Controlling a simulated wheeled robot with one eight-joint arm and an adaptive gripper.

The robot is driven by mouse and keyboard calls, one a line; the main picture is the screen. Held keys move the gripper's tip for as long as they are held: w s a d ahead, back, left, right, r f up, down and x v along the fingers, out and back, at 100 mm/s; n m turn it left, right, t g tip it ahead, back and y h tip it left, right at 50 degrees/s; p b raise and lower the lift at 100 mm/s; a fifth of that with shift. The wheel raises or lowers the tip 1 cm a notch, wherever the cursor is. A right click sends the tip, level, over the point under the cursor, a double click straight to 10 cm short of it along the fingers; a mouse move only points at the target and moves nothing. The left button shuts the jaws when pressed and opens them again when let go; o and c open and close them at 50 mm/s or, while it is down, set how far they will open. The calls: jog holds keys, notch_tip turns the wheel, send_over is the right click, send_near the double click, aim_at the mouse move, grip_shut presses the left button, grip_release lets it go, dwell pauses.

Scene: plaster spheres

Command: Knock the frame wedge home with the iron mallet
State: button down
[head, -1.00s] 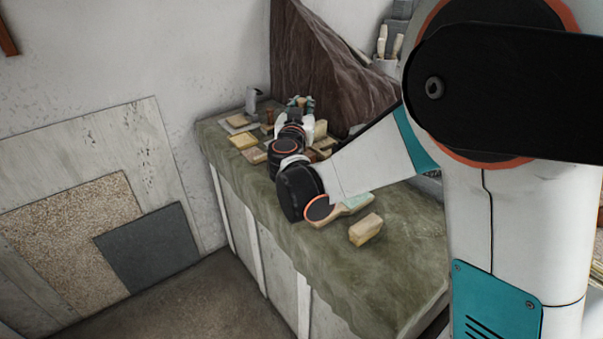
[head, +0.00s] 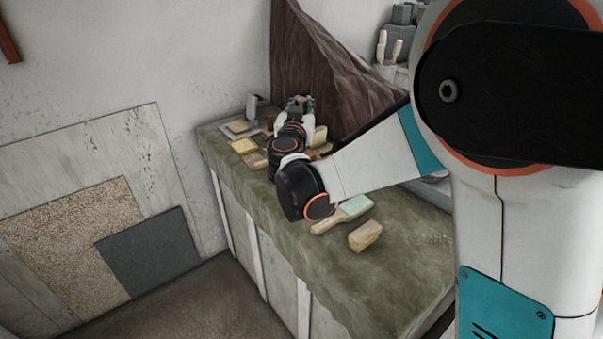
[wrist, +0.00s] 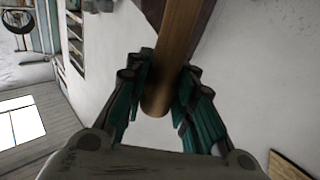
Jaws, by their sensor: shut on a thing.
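My gripper (wrist: 165,88) is shut on a round wooden handle (wrist: 183,40) in the wrist view. The handle's lower end shows between the teal fingers, and the rest runs up out of the picture. It looks like the mallet's handle, but no iron head shows. In the head view my gripper (head: 299,103) is small, above the far end of the bench, and what it holds cannot be made out there. I cannot pick out the frame wedge in either view.
The green-covered bench (head: 390,275) carries a tan block (head: 365,236), a wooden-handled brush (head: 343,214), a yellow block (head: 243,146) and other small items. Brown draped cloth (head: 325,75) rises behind. Panels (head: 150,250) lean on the left wall. The bench's near end is mostly clear.

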dwell(0.4)
notch_tip(320, 180, down, 6)
jog(key=b, duration=0.4)
jog(key=shift+r, duration=0.45)
jog(key=shift+r+p, duration=1.65)
jog(key=shift+r, duration=0.65)
jog(key=shift+f, duration=0.2)
notch_tip(320, 180, down, 5)
jog(key=b, duration=0.4)
jog(key=shift+r, duration=0.2)
jog(key=shift+w+r+p, duration=0.15)
jog(key=shift+r+p, duration=1.6)
jog(key=shift+r, duration=0.65)
